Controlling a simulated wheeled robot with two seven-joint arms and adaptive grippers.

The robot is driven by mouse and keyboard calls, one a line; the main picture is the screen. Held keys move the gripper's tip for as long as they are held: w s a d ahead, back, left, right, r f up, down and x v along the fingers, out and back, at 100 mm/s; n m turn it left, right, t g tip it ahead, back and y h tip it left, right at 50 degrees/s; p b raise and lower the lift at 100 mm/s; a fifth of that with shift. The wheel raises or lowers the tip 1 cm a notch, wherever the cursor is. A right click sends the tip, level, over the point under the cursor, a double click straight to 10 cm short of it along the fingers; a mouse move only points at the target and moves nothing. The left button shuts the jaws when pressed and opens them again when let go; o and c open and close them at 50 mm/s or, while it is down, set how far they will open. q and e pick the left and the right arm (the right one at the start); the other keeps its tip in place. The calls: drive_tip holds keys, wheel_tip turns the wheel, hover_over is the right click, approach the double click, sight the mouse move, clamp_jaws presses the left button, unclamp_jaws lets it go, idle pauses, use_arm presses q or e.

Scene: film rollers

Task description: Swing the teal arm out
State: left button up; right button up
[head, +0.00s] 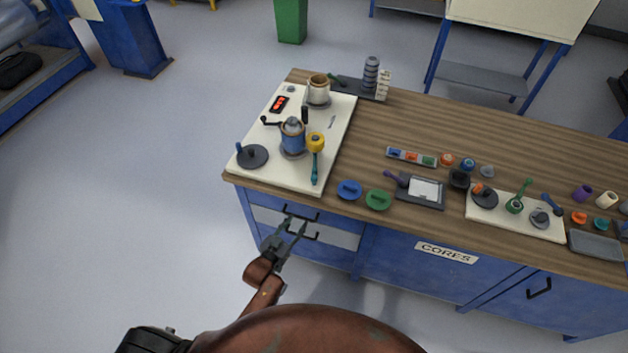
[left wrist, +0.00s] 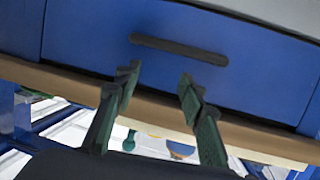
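The teal arm (head: 314,170) is a slim bar on the cream board (head: 262,178). It points toward the bench's front edge from below a yellow round part (head: 316,141), beside a blue pot-like roller (head: 292,138). My left gripper (head: 294,228) is in front of the bench, beside the drawer fronts and apart from the teal arm. In the left wrist view its two green fingers (left wrist: 157,90) stand apart with nothing between them. My right gripper is not in view.
A second board (head: 535,224) holds small parts. The floor at left is clear.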

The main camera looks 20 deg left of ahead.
sight(313, 184)
use_arm(q)
drive_tip(key=w+d+r+t+h, duration=0.1)
drive_tip(key=w+r, duration=0.1)
drive_tip(key=r, duration=0.5)
drive_tip(key=w+d+r+t, duration=0.1)
drive_tip(key=w+r+t, duration=0.1)
drive_tip(key=r, duration=0.5)
drive_tip(key=x, duration=0.6)
drive_tip(key=shift+w+d+r, duration=0.1)
drive_tip(key=shift+d+r, duration=0.15)
drive_tip(key=shift+d, duration=0.05)
drive_tip(key=shift+w+d, duration=0.1)
drive_tip(key=shift+w, duration=0.35)
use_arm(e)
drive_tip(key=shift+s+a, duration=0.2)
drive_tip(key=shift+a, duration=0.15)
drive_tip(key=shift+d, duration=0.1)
use_arm(q)
drive_tip(key=shift+c, duration=0.7)
drive_tip(key=shift+f, duration=0.1)
clamp_jaws()
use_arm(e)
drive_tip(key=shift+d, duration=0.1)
